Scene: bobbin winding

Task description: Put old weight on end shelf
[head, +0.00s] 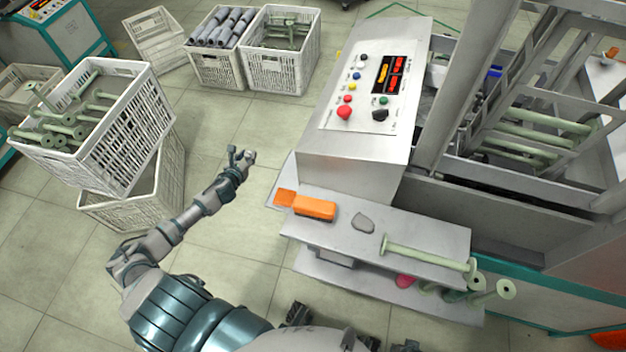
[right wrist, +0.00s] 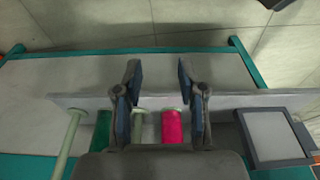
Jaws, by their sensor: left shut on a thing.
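The metal end shelf (head: 345,250) juts from the machine's near end. A flat grey piece (head: 363,223), possibly a weight, lies on its top, right of an orange tool (head: 312,207). My left gripper (head: 241,161) is left of the shelf, above the floor and apart from it. It is shut on a small greyish thing (head: 248,157), mostly hidden by the fingers; I cannot tell if it is the old weight.
A pale green bobbin (head: 425,254) lies on the shelf top. Other bobbins (head: 503,289) and a pink spool (head: 404,281) are at the lower level. The control panel (head: 375,80) rises behind. Stacked white crates (head: 125,140) stand left; floor between is clear.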

